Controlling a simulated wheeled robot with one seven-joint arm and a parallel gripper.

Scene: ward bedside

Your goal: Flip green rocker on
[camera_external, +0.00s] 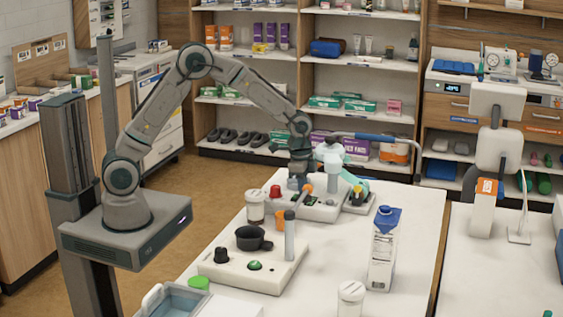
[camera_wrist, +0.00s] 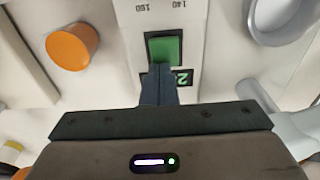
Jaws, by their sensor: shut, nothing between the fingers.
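The green rocker (camera_wrist: 165,47) sits in a dark frame on a pale panel in the wrist view. In the external view my gripper (camera_external: 298,182) points down over the device at the table's far end, and the rocker itself cannot be made out there.
An orange knob (camera_wrist: 72,47) stands left of the rocker in the wrist view, and a grey round part (camera_wrist: 282,18) lies to the right. Nearer on the table are a white panel (camera_external: 222,268) with a black cup (camera_external: 250,238), a lidded jar (camera_external: 255,207) and a carton (camera_external: 383,250).

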